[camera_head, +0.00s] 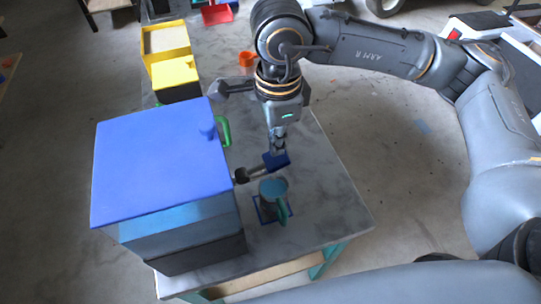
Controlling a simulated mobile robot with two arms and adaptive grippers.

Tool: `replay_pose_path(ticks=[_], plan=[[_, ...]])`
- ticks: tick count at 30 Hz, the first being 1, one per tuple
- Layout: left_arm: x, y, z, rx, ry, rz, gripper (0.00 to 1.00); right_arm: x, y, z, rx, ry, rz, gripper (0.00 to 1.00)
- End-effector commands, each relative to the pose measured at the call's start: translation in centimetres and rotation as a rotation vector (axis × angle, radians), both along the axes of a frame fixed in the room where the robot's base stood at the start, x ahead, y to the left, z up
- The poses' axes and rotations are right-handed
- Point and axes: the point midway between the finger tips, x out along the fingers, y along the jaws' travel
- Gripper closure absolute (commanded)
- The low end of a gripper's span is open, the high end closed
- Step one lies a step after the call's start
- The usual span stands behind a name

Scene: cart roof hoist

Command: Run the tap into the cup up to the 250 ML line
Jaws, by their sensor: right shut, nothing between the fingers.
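A large box-shaped dispenser with a blue top (160,155) stands on the grey table. A dark tap (254,174) sticks out of its right side and carries a blue lever (276,160). The cup (272,200), teal at the top with a green-teal handle towards the front, stands upright below the tap on a blue-edged square (289,207). I cannot make out its 250 ML line or its water level. My right gripper (279,151) is shut and empty, pointing down at the lever; I cannot tell if it touches. My left gripper is not in view.
A green handle-shaped thing (224,131) and a small blue knob (208,132) show by the dispenser. Yellow bins (175,73), an orange cup (246,59) and a red tray (217,14) are farther back. The table right of the cup is clear.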

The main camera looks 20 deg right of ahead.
Motion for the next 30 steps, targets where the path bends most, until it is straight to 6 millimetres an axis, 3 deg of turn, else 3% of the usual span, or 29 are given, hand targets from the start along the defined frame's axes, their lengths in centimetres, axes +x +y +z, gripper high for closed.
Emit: replay_pose_path(ticks=[11, 30], plan=[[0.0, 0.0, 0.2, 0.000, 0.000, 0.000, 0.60, 0.0, 0.0, 0.3, 0.000, 0.000, 0.000, 1.00], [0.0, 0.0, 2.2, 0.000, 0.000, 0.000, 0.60, 0.0, 0.0, 6.0, 0.001, 0.001, 0.000, 1.00]])
